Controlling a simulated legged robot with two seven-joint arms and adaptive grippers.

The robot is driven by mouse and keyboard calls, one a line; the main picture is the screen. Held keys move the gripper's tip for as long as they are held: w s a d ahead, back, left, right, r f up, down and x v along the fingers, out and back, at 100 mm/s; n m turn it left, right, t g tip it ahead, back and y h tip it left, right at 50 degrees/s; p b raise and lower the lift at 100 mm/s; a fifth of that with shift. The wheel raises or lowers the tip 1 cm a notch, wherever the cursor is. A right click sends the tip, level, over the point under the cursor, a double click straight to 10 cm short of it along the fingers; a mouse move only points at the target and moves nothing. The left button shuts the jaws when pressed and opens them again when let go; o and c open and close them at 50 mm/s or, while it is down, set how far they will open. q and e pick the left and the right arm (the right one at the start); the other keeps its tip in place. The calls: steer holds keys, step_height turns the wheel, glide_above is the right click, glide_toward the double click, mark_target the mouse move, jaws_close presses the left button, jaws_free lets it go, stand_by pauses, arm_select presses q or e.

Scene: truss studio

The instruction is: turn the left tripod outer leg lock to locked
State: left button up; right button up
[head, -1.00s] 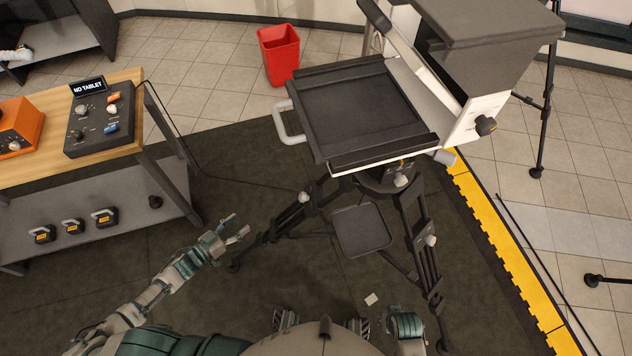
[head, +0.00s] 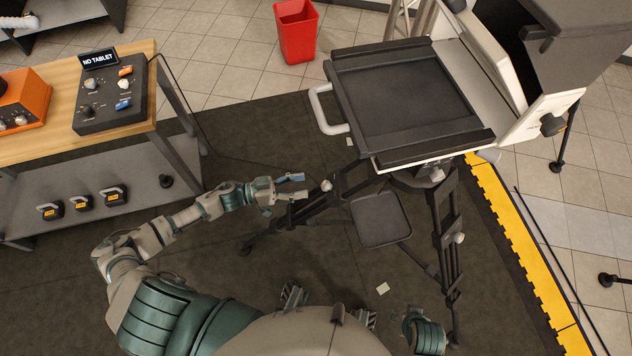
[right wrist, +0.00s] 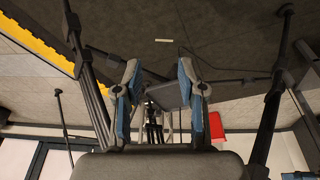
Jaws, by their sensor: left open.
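The tripod (head: 445,225) stands under a large camera-like unit with a flat black tray. Its left leg (head: 296,218) slants down to the left. A pale lock knob (head: 326,185) sits high on that leg; whether it is locked cannot be told. My left gripper (head: 300,187) is open, just left of the knob, its fingers pointing right towards it. A small gap shows between fingertips and knob, and nothing is between the fingers. My right gripper (right wrist: 158,75) is open and empty in the right wrist view, with blue pads apart.
Another pale knob (head: 458,237) is on the right leg. A dark square plate (head: 380,219) hangs between the legs. A white handle (head: 326,108) juts from the tray's left side. A wooden bench (head: 30,140) stands left and a red bin (head: 296,32) behind.

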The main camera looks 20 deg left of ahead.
mark_target(323, 184)
arm_select(q)
steer(key=x, duration=0.3)
steer(key=shift+d, duration=0.25)
steer(key=d, duration=0.4)
steer(key=shift+w+d+r, duration=0.25)
steer(key=shift+w, duration=0.1)
steer(key=shift+d, duration=0.1)
steer(key=shift+a, duration=0.25)
steer(key=shift+a+f, duration=0.2)
steer(key=shift+a, duration=0.95)
steer(key=c, duration=0.9)
jaws_close()
steer(key=shift+d+r, duration=0.2)
steer(key=shift+d, duration=0.4)
steer(key=shift+w+a+f, duration=0.1)
arm_select(e)
steer(key=shift+w+d+f+t, duration=0.15)
steer(key=shift+w+d, duration=0.15)
steer(key=shift+d, duration=0.15)
steer(key=shift+w+d+f+t, duration=0.15)
steer(key=shift+w+d, duration=0.1)
steer(key=shift+d, duration=0.2)
